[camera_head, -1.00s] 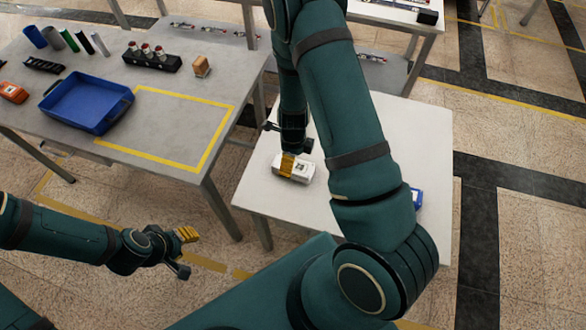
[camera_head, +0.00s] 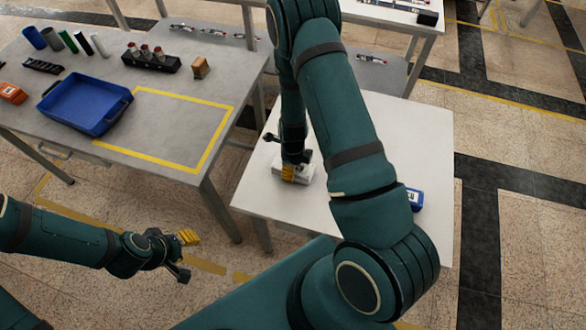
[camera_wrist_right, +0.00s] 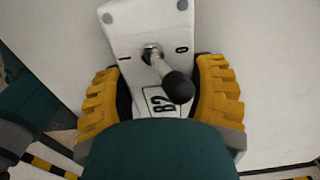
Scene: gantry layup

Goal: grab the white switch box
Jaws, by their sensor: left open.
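The white switch box (camera_wrist_right: 150,28) lies on the white table; it carries a lever with a black knob (camera_wrist_right: 178,88) and the marking B2. In the head view the box (camera_head: 304,172) is partly covered by my right gripper (camera_head: 290,172), which is down at it. In the right wrist view the yellow fingers of my right gripper (camera_wrist_right: 160,100) stand on both sides of the box, very close to it; whether they press on it is not clear. My left gripper (camera_head: 185,255) is open and empty, over the floor at lower left, away from the box.
The white table (camera_head: 265,205) also bears a blue item (camera_head: 415,199), partly behind my right arm. The grey table (camera_head: 185,100) at left holds a blue tray (camera_head: 85,105), an orange device (camera_head: 12,93), a small brown block (camera_head: 200,67) and several cylinders. Its yellow-taped area is clear.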

